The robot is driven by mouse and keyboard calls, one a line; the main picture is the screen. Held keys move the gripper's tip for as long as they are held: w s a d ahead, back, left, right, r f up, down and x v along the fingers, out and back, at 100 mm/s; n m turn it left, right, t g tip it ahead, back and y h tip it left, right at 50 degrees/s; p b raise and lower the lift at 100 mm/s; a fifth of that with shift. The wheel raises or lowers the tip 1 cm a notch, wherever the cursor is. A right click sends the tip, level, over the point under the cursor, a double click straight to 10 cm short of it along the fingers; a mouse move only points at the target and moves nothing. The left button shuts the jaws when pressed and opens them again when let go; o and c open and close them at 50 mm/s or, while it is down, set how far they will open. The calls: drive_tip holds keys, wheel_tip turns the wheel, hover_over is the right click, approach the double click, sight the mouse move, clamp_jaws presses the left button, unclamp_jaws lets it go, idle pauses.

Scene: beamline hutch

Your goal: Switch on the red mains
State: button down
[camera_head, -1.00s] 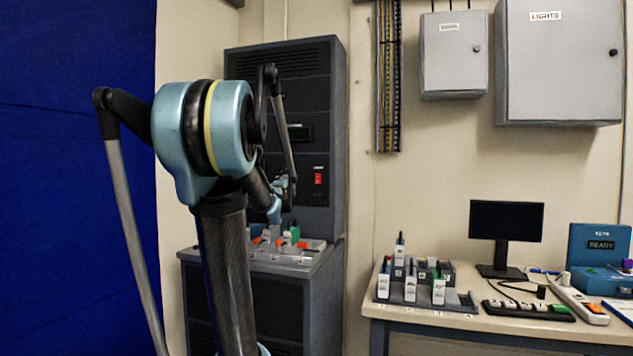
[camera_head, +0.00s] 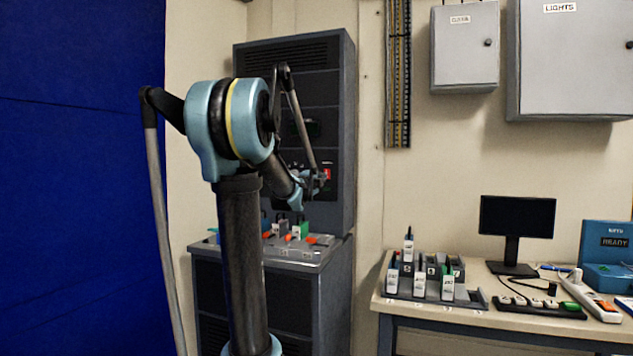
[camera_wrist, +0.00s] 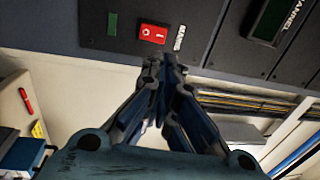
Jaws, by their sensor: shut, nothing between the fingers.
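The red mains switch (camera_wrist: 153,33) sits on the dark cabinet panel in the wrist view, beside a label (camera_wrist: 179,37) reading MAINS. I cannot tell which way its rocker is set. In the head view the switch (camera_head: 327,173) shows just beyond my gripper (camera_head: 319,181), partly covered by it. In the wrist view my gripper (camera_wrist: 163,66) is shut and empty, its fingertips just below the switch in the picture and slightly right of it. I see no clear contact.
The tall dark cabinet (camera_head: 342,110) carries the switch. A dark display (camera_wrist: 272,20) is to the switch's right in the wrist view. Below, the cabinet's ledge (camera_head: 315,262) holds several coloured items. A desk (camera_head: 430,312) with a monitor (camera_head: 517,217) stands to the right.

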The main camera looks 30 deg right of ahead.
sight(330, 170)
drive_tip(key=x, duration=1)
drive_tip(key=shift+w+d+r, duration=0.1)
drive_tip(key=shift+w, duration=0.05)
drive_tip(key=shift+d, duration=0.1)
drive_tip(key=shift+w, duration=0.1)
drive_tip(key=shift+w+d+r, duration=0.2)
drive_tip(key=shift+w+d, duration=0.05)
drive_tip(key=shift+d, duration=0.05)
drive_tip(key=shift+s, duration=0.1)
drive_tip(key=r+v, duration=0.3)
drive_tip(key=v, duration=1)
drive_tip(key=shift+s+a, duration=0.2)
drive_tip(key=shift+a, duration=0.2)
